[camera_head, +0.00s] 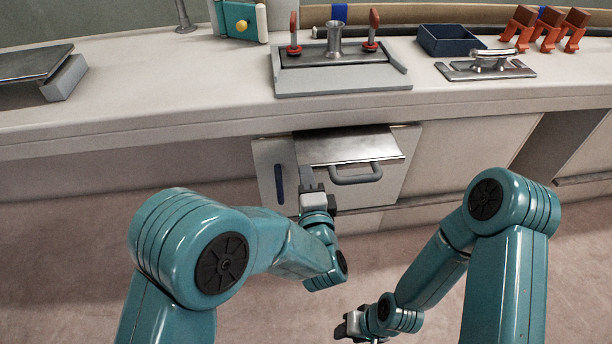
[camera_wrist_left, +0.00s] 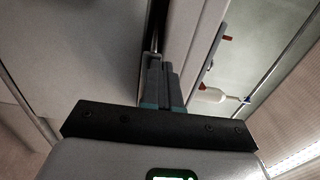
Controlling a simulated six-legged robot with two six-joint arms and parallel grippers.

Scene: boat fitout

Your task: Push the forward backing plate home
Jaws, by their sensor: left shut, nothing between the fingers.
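A flat silver metal plate (camera_head: 350,146) juts from the upper part of the locker front, below the worktop; I take it for the forward backing plate. A grey U-shaped handle (camera_head: 355,176) sits below its front edge. My left gripper (camera_head: 308,180) is shut and empty, its fingers pointing up beside the left end of the plate. I cannot tell whether they touch it. In the left wrist view the shut fingers (camera_wrist_left: 160,83) are beside a pale panel edge and a dark gap. My right gripper (camera_head: 346,329) hangs low, away from the locker; its jaws are unclear.
Above the plate a grey base (camera_head: 342,80) stands on the worktop (camera_head: 180,90) with a metal fitting and two red-topped pins. A cleat on a plate (camera_head: 486,66), a dark blue tray (camera_head: 450,40) and orange clamps (camera_head: 545,28) are to its right. The floor in front is clear.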

